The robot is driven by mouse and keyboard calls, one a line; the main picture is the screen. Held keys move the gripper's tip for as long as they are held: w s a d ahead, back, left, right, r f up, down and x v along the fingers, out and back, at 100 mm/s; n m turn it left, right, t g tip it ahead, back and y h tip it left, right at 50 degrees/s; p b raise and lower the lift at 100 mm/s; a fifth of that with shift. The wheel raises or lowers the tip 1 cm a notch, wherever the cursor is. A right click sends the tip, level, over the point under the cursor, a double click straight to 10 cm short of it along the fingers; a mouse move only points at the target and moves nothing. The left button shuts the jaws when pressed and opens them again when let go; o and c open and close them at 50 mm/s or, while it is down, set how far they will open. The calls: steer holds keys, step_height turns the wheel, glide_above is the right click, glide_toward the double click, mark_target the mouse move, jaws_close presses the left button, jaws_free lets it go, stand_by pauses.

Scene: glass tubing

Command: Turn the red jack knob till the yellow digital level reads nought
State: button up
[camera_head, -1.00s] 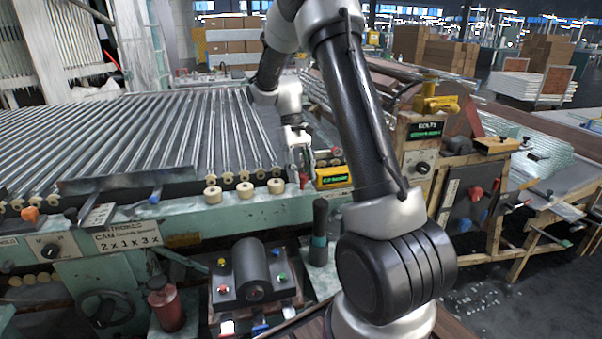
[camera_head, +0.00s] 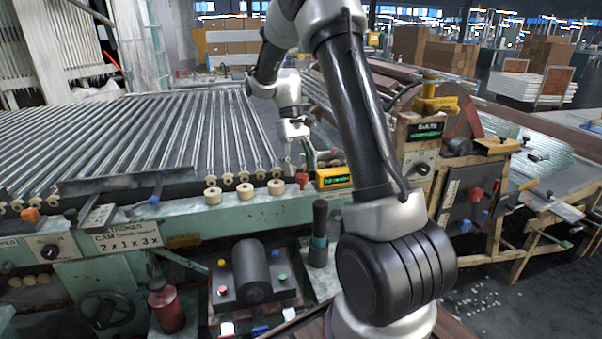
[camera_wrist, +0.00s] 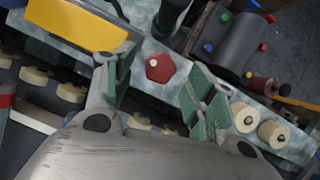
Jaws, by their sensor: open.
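The red jack knob (camera_head: 303,180) sits on the pale green bench edge, just left of the yellow digital level (camera_head: 334,177). The level's display glows green, but its figures are too small to read. My gripper (camera_head: 302,160) is above the knob, apart from it, with its fingers spread. In the wrist view the red knob (camera_wrist: 160,67), many-sided with a pale dot, shows between the two green-padded fingers and touches neither. The yellow level (camera_wrist: 75,24) shows there at the upper left, with its display out of sight.
Cream rollers (camera_head: 245,190) line the bench edge left of the knob. Glass tubes (camera_head: 130,125) lie across the bench behind them. A dark upright handle (camera_head: 319,225) stands in front of the level. A wooden post with a green "BOLTS" display (camera_head: 426,131) stands to the right.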

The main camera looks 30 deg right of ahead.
steer(key=v, duration=0.9)
steer(key=shift+r, duration=0.35)
